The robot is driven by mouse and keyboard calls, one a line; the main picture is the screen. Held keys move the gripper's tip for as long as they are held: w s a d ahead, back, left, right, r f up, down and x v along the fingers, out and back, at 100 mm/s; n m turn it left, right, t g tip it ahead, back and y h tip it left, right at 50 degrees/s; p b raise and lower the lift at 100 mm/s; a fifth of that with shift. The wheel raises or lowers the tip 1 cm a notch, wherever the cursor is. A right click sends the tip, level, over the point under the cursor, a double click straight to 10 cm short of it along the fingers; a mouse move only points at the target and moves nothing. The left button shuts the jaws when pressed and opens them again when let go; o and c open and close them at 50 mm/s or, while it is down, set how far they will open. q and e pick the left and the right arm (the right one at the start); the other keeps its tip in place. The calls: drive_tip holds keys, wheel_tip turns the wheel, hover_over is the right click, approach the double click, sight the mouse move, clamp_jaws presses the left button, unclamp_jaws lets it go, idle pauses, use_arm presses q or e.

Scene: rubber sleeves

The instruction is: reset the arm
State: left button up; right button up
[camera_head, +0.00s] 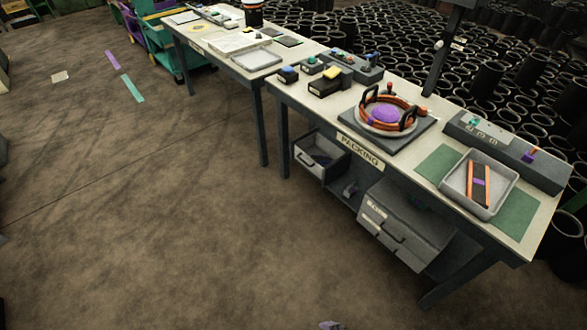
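The task names no object, only my arm. Neither gripper can be made out in the head view. A small grey piece (332,325) pokes in at the bottom edge, and I cannot tell what it is. A packing table (360,152) stands at the right, clear of any arm.
A grey control box (505,150) lies along the table's far right side. A second table (235,65) stands behind to the left. An open drawer (321,160) sits under the packing table. Many black sleeves (490,75) fill the back. The floor (150,220) at left is open.

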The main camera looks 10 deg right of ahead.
drive_tip(key=s+d+r+m+h, duration=0.1)
drive_tip(key=d+r+m+h, duration=0.2)
drive_tip(key=d+r+m, duration=1.05)
drive_tip(key=a+r+m+p, duration=0.1)
drive_tip(key=a+r+p, duration=0.1)
drive_tip(key=r+p, duration=1.4)
drive_tip(key=a+r+m+p, duration=0.2)
drive_tip(key=r+p, duration=1.4)
drive_tip(key=p, duration=0.3)
drive_tip(key=shift+s+r+g, duration=0.3)
drive_tip(key=shift+r, duration=0.1)
